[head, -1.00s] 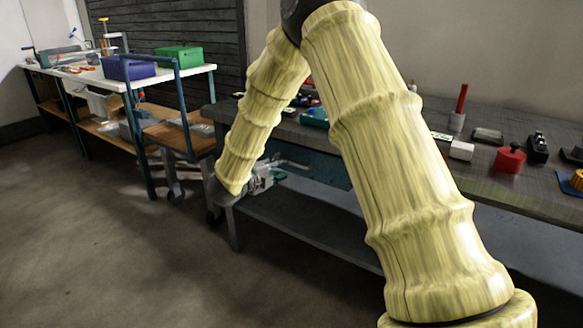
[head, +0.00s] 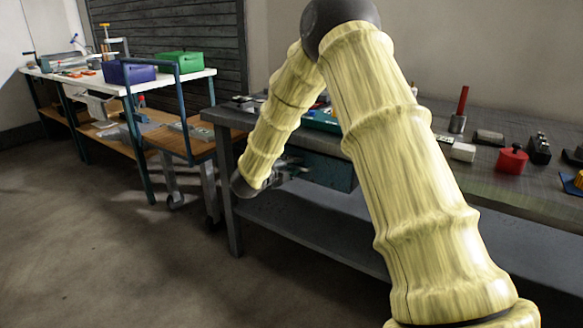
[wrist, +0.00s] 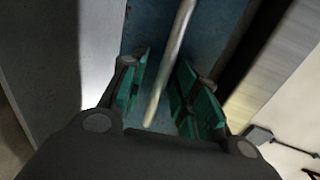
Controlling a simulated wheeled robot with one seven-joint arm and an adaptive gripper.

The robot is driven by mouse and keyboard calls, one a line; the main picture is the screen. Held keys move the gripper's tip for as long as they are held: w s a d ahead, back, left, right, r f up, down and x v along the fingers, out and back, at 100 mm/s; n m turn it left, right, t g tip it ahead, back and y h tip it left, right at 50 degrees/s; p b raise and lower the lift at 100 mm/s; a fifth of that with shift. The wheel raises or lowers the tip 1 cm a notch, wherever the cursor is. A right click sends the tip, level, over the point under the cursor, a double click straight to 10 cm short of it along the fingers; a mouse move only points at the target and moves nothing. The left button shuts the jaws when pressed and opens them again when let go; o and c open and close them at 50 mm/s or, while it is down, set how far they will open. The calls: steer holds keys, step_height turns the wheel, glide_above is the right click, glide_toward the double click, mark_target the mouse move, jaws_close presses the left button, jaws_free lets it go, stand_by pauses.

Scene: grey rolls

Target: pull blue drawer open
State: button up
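The blue drawer (head: 328,172) hangs under the grey workbench's top in the head view, partly hidden behind my arm. Its front looks closed or nearly so; I cannot tell exactly. In the wrist view its blue front (wrist: 220,30) fills the upper middle. A pale metal bar handle (wrist: 172,62) runs across it, slightly slanted. My gripper (wrist: 166,88) has green-padded fingers standing apart, one on each side of the bar, with gaps visible. In the head view my gripper (head: 287,171) is small and partly hidden at the drawer's left end.
The workbench (head: 470,185) carries a red pot (head: 512,159), a white block (head: 463,152) and other small items. Its lower shelf (head: 300,222) lies below the drawer. A wheeled cart (head: 190,150) stands to the left, beside a white-topped table (head: 80,80). The floor in front is clear.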

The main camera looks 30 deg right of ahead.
jaws_close()
